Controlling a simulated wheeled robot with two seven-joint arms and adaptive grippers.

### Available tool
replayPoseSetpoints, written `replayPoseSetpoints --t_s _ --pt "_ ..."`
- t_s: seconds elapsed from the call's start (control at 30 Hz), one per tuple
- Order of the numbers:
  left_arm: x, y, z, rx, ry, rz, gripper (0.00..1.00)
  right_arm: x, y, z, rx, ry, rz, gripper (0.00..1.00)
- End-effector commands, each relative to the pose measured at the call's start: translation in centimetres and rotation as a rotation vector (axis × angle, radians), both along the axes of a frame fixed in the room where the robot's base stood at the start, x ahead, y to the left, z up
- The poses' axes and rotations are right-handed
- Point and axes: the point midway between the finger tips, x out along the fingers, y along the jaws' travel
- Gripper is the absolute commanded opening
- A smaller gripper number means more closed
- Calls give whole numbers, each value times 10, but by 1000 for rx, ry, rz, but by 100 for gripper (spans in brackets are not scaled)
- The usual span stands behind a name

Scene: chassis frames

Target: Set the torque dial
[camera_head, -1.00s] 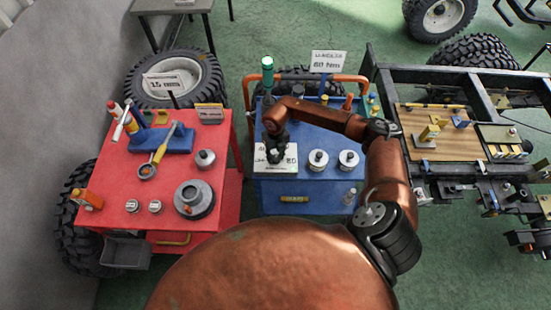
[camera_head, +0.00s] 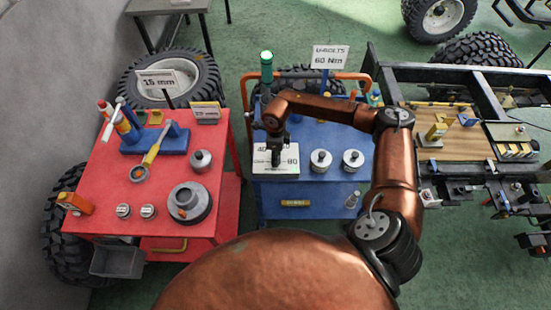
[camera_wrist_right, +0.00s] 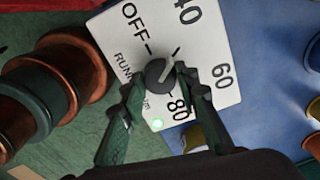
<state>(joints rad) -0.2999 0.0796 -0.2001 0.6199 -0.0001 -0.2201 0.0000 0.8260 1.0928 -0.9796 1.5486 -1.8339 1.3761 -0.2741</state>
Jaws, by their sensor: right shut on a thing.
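The torque dial is a small dark knob (camera_wrist_right: 158,73) with a pale pointer line, on a white plate (camera_wrist_right: 207,55) marked OFF, 40, 60, 80 and RUNNING. The pointer is aimed at about the 40 tick. A green lamp (camera_wrist_right: 157,125) glows by RUNNING. In the head view the plate (camera_head: 289,169) is on the blue cart. My right gripper (camera_wrist_right: 160,82) has a finger on each side of the knob and is shut on it; it also shows over the plate in the head view (camera_head: 277,160). My left gripper is not in view.
A sign (camera_head: 330,57) reads U-BOLTS 60 Nm behind the blue cart (camera_head: 328,195). Two round metal pieces (camera_head: 321,160) (camera_head: 353,159) stand right of the plate. The red cart (camera_head: 102,180) with tools is at left; a chassis frame (camera_head: 460,80) is at right. A lit green beacon (camera_head: 266,58) rises behind.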

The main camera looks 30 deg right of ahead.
Motion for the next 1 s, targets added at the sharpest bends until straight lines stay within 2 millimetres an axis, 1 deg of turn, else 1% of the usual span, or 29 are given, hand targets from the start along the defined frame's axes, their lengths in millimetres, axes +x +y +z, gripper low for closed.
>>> replayPoseSetpoints --t_s 0.03,0.1,0.7,1.0 --pt "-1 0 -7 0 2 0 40 1 0 -2 0 -4 43 4" --pt "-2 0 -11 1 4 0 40 1 0 -2 0 -4 110 4" --pt "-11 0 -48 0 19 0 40 1 0 -2 1 -3 666 4" --pt "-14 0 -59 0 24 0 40 1 0 -1 1 -3 861 4"
